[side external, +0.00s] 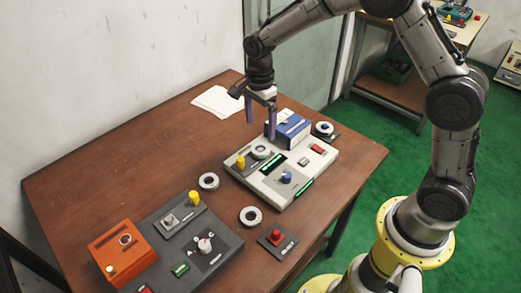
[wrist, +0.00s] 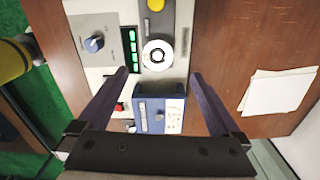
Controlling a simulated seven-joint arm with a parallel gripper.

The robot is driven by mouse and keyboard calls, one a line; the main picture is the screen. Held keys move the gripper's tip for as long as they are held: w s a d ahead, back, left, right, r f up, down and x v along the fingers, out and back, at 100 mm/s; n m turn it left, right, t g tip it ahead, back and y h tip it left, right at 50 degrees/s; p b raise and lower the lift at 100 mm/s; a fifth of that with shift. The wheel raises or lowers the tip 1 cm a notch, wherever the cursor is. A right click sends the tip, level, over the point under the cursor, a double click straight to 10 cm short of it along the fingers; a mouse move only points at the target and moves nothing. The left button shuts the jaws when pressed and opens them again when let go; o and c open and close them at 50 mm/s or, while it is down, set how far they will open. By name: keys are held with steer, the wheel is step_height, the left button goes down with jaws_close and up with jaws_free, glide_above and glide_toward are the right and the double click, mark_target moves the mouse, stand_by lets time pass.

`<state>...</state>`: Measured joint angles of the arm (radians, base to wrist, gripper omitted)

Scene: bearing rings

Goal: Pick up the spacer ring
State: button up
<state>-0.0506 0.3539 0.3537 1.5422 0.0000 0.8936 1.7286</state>
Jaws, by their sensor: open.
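Several pale rings are in view, and I cannot tell which is the spacer ring. One ring (side external: 254,152) lies on the light control panel (side external: 240,170); it also shows in the wrist view (wrist: 147,59), just beyond my fingertips. Two loose rings lie on the wooden table, one left of the panel (side external: 202,184) and one in front of it (side external: 242,219). Another ring (side external: 317,131) sits on a dark plate at the panel's right. My gripper (side external: 260,130) is open and empty, pointing down above the panel's back edge.
A blue box (side external: 290,131) stands at the panel's back, below my gripper. Yellow knobs (side external: 240,162) and a blue knob (side external: 286,177) stick up nearby. A dark panel and an orange box (side external: 122,262) stand front left. White paper (side external: 215,101) lies at the back.

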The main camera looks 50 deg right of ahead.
mark_target(260, 149)
steer(key=shift+s+a+f, duration=0.1)
steer(key=shift+f, duration=1.85)
steer(key=shift+s+f, duration=0.1)
steer(key=shift+f, duration=1.8)
jaws_close()
steer(key=shift+r, duration=0.15)
